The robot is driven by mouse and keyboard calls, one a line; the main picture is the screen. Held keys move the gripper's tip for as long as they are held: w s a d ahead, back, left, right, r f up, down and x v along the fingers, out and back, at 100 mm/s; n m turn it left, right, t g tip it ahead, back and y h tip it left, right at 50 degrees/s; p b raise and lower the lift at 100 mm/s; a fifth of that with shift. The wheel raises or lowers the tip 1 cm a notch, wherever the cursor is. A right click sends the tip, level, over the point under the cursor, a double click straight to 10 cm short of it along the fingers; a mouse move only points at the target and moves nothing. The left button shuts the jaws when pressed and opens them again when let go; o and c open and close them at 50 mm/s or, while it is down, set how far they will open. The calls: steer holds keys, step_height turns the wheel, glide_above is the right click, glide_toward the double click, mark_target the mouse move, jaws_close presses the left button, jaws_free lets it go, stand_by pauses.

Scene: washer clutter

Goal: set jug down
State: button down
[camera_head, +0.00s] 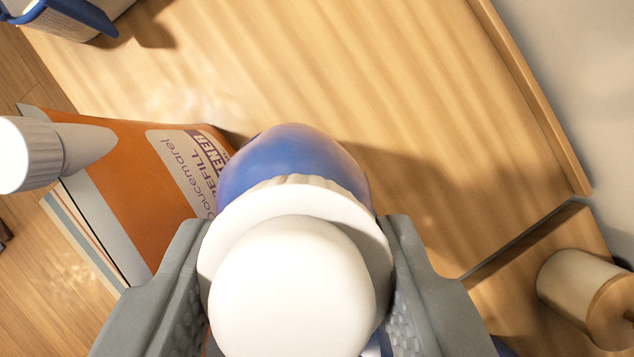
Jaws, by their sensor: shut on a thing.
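The jug (292,160) is blue with a large white cap (292,285), seen from above in the middle of the view. My gripper (296,270) is shut on the jug, with one grey finger on each side near the cap. The wooden surface (380,90) lies below and behind the jug. The jug's base is hidden, so I cannot tell whether it touches the surface.
A cylindrical wooden-ended object (580,290) is at the lower right. Bare wood lies beyond the jug.

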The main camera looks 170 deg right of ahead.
steer(key=shift+f, duration=3.15)
steer(key=c, duration=0.8)
jaws_free()
steer(key=v, duration=1.1)
steer(key=s+f+t, duration=0.3)
steer(key=s+t, duration=0.1)
steer(key=s, duration=0.5)
steer(key=s+f+m+t, duration=0.1)
steer(key=s+f+t, duration=0.3)
steer(key=s, duration=0.6)
steer(key=s+f+m+t+h, duration=0.1)
steer(key=s+f+t, duration=0.2)
steer(key=s, duration=0.7)
steer(key=shift+a+f+t, duration=0.2)
steer(key=shift+a+t, duration=0.2)
steer(key=shift+t, duration=0.7)
